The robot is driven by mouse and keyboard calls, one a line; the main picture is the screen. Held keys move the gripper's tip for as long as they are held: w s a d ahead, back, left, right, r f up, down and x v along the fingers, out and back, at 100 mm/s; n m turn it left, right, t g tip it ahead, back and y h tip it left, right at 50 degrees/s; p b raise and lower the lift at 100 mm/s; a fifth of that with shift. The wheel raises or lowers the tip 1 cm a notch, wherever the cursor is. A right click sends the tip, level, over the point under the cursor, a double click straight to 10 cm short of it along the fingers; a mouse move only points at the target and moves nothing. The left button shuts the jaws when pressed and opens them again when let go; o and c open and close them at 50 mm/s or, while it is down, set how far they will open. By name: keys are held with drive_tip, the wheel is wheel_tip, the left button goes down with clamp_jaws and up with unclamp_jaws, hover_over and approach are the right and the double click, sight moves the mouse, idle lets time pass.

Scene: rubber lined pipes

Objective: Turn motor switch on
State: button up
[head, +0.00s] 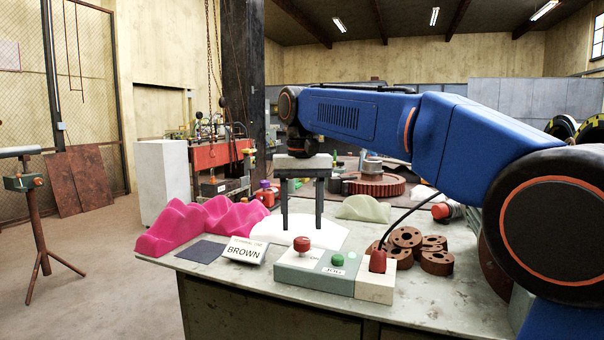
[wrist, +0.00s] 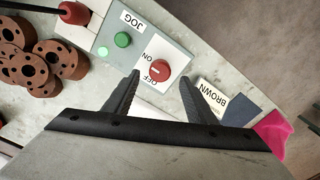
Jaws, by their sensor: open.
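The motor switch is a red rotary knob (head: 302,244) on a grey-green control box (head: 316,272) at the front of the table, beside a green button (head: 337,260) and a JOG label. In the wrist view the red knob (wrist: 159,68) sits by a label reading ON and OFF, its light mark lying across it. My gripper (head: 303,229) points down with two dark fingers, open and empty, just behind the box in the head view. In the wrist view my gripper (wrist: 160,75) has its fingertips on either side of the knob's image, apparently apart from it. The height gap cannot be told.
A red plug with a black cable (head: 378,261) stands at the box's right end. Brown ring parts (head: 407,238) lie to the right. A BROWN name card (head: 244,251), a dark cloth (head: 202,251) and pink wavy blocks (head: 195,225) are to the left.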

sight(302, 239)
wheel_tip(302, 239, up, 13)
drive_tip(key=shift+f, duration=0.2)
idle(0.5)
